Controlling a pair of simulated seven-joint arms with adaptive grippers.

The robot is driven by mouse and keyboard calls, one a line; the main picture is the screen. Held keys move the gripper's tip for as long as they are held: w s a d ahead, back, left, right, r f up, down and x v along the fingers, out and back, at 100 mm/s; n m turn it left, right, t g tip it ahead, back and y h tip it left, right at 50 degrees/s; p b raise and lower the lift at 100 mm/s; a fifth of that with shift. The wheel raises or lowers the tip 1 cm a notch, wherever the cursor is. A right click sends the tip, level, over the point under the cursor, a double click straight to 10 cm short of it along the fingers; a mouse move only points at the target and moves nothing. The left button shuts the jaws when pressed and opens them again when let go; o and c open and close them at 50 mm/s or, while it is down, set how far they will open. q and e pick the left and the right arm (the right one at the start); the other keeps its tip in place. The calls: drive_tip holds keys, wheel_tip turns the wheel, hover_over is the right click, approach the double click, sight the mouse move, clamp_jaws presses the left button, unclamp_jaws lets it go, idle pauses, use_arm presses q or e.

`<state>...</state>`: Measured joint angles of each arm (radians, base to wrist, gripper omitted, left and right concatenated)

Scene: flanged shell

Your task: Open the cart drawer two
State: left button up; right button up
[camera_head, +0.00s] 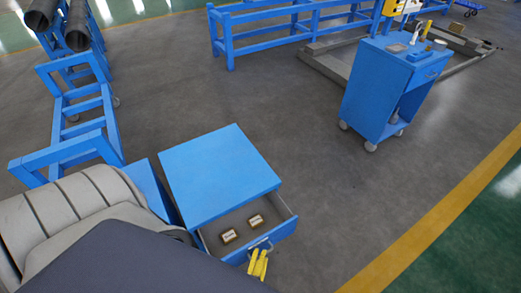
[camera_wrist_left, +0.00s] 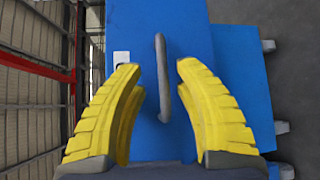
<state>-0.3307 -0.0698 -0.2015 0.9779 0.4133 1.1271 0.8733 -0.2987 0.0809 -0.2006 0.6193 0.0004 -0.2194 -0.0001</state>
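The blue cart (camera_head: 218,172) stands at the lower middle of the head view. One of its drawers (camera_head: 277,229) is pulled out, with two small boxes (camera_head: 256,221) (camera_head: 229,236) lying inside. The grey bar handle (camera_head: 260,245) is on the drawer front. My left gripper (camera_head: 258,263) is at that handle. In the left wrist view my left gripper (camera_wrist_left: 158,66) is open, its yellow fingers on either side of the handle (camera_wrist_left: 161,80), with gaps visible on both sides. The fingers look empty. My right gripper is not in view.
A second blue cart (camera_head: 390,85) with items on top stands at the upper right. A blue frame (camera_head: 85,115) is at the left, and blue railings (camera_head: 285,30) are at the back. The grey floor right of the open drawer is clear.

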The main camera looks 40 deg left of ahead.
sight(263, 238)
use_arm(q)
drive_tip(key=shift+r, duration=0.35)
drive_tip(key=o, duration=1)
wheel_tip(263, 238, up, 5)
drive_tip(key=shift+a, duration=0.1)
drive_tip(key=shift+a+r, duration=0.1)
drive_tip(key=shift+r, duration=0.8)
drive_tip(key=c, duration=0.5)
drive_tip(key=shift+r, duration=0.35)
drive_tip(key=c, duration=0.5)
drive_tip(key=shift+r, duration=0.65)
